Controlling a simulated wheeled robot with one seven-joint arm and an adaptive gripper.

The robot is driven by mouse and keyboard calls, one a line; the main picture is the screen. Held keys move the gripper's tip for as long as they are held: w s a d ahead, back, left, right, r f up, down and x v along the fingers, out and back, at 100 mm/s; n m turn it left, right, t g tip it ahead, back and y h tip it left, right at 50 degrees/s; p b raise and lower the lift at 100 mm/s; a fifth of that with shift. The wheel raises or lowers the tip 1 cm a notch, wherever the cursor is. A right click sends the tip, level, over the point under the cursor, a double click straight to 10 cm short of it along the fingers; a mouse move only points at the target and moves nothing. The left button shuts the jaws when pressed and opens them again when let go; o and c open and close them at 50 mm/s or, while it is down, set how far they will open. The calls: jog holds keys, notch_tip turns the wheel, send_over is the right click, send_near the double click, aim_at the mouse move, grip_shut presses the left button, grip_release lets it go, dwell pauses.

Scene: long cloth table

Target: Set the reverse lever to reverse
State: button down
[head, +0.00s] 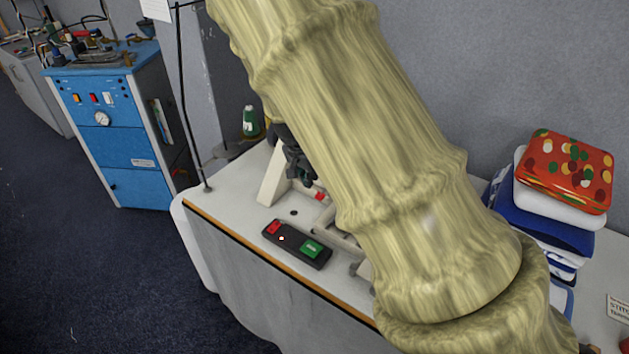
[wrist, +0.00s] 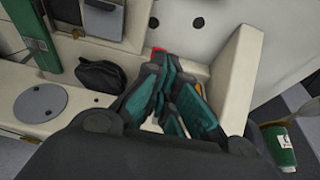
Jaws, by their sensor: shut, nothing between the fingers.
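The cream sewing machine (head: 272,184) stands on the pale table, with much of it hidden behind my arm. My gripper (head: 301,172) is at the machine and is shut and empty. In the wrist view the fingers of my gripper (wrist: 166,62) are together over the cream body of the machine (wrist: 236,75). A small red part (head: 319,197), possibly the reverse lever, shows just below the gripper in the head view. The red part also shows at the fingertips in the wrist view (wrist: 158,49), mostly covered. I cannot tell whether they touch or how the lever is set.
A dark switch box (head: 282,238) with red and green buttons lies near the table's front edge. A green spool (head: 250,122) stands behind the machine. Folded cloths with a spotted red item (head: 567,170) are stacked at right. A blue cabinet (head: 112,130) stands left, off the table.

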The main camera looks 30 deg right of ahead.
jog(key=shift+s+a+r+b, duration=0.2)
jog(key=shift+s+a+r, duration=0.05)
jog(key=shift+a+r, duration=0.45)
jog(key=shift+s+a+r+b, duration=0.25)
jog(key=shift+s+a+r, duration=0.05)
jog(key=shift+a+r, duration=0.35)
jog(key=shift+s+a+r+b, duration=0.2)
jog(key=shift+s+a+r, duration=0.05)
jog(key=shift+a+r, duration=0.4)
jog(key=shift+r, duration=0.15)
